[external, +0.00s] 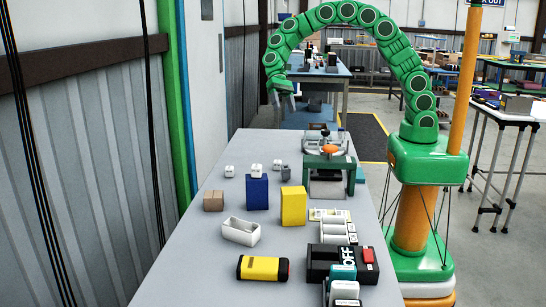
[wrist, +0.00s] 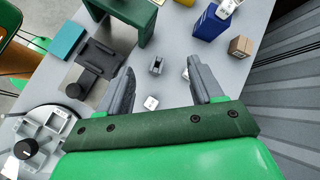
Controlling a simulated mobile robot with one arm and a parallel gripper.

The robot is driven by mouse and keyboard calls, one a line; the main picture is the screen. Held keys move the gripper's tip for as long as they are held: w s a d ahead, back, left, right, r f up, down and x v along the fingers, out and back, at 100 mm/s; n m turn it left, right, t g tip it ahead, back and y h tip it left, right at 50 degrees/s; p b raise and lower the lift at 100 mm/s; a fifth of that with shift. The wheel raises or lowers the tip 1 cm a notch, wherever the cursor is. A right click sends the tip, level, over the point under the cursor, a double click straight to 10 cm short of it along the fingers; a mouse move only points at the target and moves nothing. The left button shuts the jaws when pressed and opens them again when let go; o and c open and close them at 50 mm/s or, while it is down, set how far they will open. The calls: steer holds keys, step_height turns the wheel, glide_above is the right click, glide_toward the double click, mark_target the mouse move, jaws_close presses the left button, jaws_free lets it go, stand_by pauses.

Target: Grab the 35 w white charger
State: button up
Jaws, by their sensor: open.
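In the external view a white cube (external: 229,171) is at the left, another white one (external: 257,170) shows at the blue box's top edge, and a grey one (external: 285,173) stands further right. In the wrist view a white cube (wrist: 151,103) and a grey cube (wrist: 156,65) lie below and between my fingers; another white cube (wrist: 187,73) is partly hidden by the right finger. My gripper (wrist: 161,67) is open and empty, and in the external view it hangs above the far end (external: 284,103).
A blue box (external: 257,193), yellow box (external: 293,206), brown box (external: 213,200) and white tray (external: 240,231) stand nearer the external camera. A green stand (external: 329,170) is at the right. The corrugated wall (external: 80,160) runs along the left. The far left of the table looks clear.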

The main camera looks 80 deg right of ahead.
steer(key=w+a+f+m+y, duration=0.1)
steer(key=w+f+m+y, duration=0.25)
steer(key=w+f, duration=0.7)
steer(key=m+t+y, duration=0.2)
steer(key=m, duration=0.2)
glide_toward(229, 172)
steer(key=shift+h+x, duration=0.25)
steer(key=shift+x, duration=0.75)
steer(key=shift+r+x, duration=0.2)
steer(key=shift+x, duration=3.8)
steer(key=shift+c, duration=0.3)
steer(key=c, duration=1)
steer(key=shift+r, duration=0.15)
